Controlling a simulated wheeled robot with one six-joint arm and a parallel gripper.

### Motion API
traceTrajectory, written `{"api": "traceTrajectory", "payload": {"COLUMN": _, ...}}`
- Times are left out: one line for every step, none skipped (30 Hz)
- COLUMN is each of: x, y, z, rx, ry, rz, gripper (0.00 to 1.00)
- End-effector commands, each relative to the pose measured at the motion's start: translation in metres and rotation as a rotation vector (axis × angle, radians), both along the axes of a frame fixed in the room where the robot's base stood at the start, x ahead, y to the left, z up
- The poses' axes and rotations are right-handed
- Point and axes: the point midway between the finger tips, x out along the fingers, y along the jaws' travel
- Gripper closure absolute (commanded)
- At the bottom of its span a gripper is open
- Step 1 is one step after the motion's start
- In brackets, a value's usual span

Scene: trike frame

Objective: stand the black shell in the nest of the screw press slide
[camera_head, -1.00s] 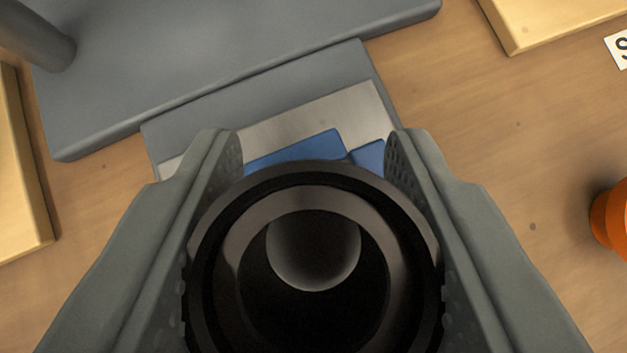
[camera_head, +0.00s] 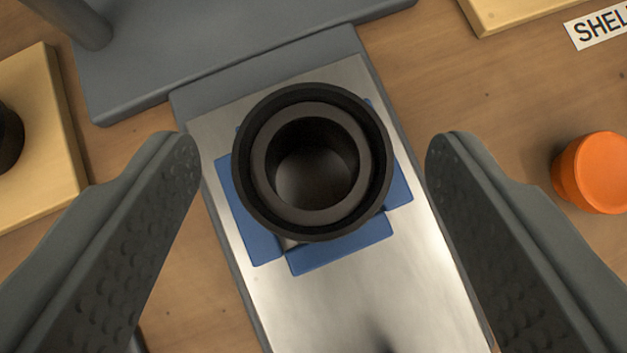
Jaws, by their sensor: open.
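The black shell (camera_head: 251,193) is a hollow ring-shaped cylinder, seen from above with its open end up. It stands upright among the blue nest blocks (camera_head: 340,246) on the silver slide (camera_head: 385,290) of the screw press. Blue shows on several sides of it; its foot is hidden under its own rim. My gripper (camera_head: 312,150) is open, with one finger to the left and one to the right of the shell. Both fingers are clear of it, with wide gaps, and nothing is between them but the shell below.
The grey press base (camera_head: 230,50) lies behind the slide, with a grey post (camera_head: 75,22) at top left. A wooden block (camera_head: 40,130) with a dark round part (camera_head: 8,138) is at left.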

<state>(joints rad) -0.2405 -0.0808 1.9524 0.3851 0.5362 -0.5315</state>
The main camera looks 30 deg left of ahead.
Motion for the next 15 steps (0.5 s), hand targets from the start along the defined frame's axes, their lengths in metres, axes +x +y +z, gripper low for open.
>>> {"api": "traceTrajectory", "payload": {"x": -0.007, "y": -0.004, "z": 0.009, "rx": 0.0, "ry": -0.002, "rz": 0.0, "gripper": 0.34}}
{"api": "traceTrajectory", "payload": {"x": -0.011, "y": -0.006, "z": 0.013, "rx": 0.0, "ry": -0.002, "rz": 0.0, "gripper": 0.34}}
{"api": "traceTrajectory", "payload": {"x": -0.016, "y": -0.009, "z": 0.019, "rx": 0.0, "ry": -0.003, "rz": 0.0, "gripper": 0.34}}
{"api": "traceTrajectory", "payload": {"x": -0.019, "y": -0.011, "z": 0.023, "rx": 0.0, "ry": -0.002, "rz": 0.0, "gripper": 0.34}}
{"api": "traceTrajectory", "payload": {"x": -0.023, "y": -0.013, "z": 0.027, "rx": 0.0, "ry": -0.002, "rz": 0.0, "gripper": 0.34}}
{"api": "traceTrajectory", "payload": {"x": -0.028, "y": -0.016, "z": 0.033, "rx": 0.0, "ry": -0.003, "rz": 0.0, "gripper": 0.34}}
{"api": "traceTrajectory", "payload": {"x": -0.032, "y": -0.018, "z": 0.037, "rx": 0.0, "ry": -0.003, "rz": 0.0, "gripper": 0.34}}
{"api": "traceTrajectory", "payload": {"x": -0.035, "y": -0.02, "z": 0.041, "rx": 0.0, "ry": -0.002, "rz": 0.0, "gripper": 0.34}}
{"api": "traceTrajectory", "payload": {"x": -0.04, "y": -0.023, "z": 0.047, "rx": 0.0, "ry": -0.003, "rz": 0.0, "gripper": 0.34}}
{"api": "traceTrajectory", "payload": {"x": -0.044, "y": -0.025, "z": 0.051, "rx": 0.0, "ry": -0.003, "rz": 0.0, "gripper": 0.34}}
{"api": "traceTrajectory", "payload": {"x": -0.048, "y": -0.027, "z": 0.055, "rx": 0.0, "ry": -0.002, "rz": 0.0, "gripper": 0.34}}
{"api": "traceTrajectory", "payload": {"x": -0.052, "y": -0.03, "z": 0.06, "rx": 0.0, "ry": -0.002, "rz": 0.0, "gripper": 0.34}}
{"api": "traceTrajectory", "payload": {"x": -0.055, "y": -0.032, "z": 0.064, "rx": 0.0, "ry": -0.002, "rz": 0.0, "gripper": 0.34}}
{"api": "traceTrajectory", "payload": {"x": -0.059, "y": -0.033, "z": 0.068, "rx": 0.0, "ry": -0.002, "rz": 0.0, "gripper": 0.34}}
{"api": "traceTrajectory", "payload": {"x": -0.063, "y": -0.036, "z": 0.072, "rx": 0.0, "ry": -0.002, "rz": 0.0, "gripper": 0.34}}
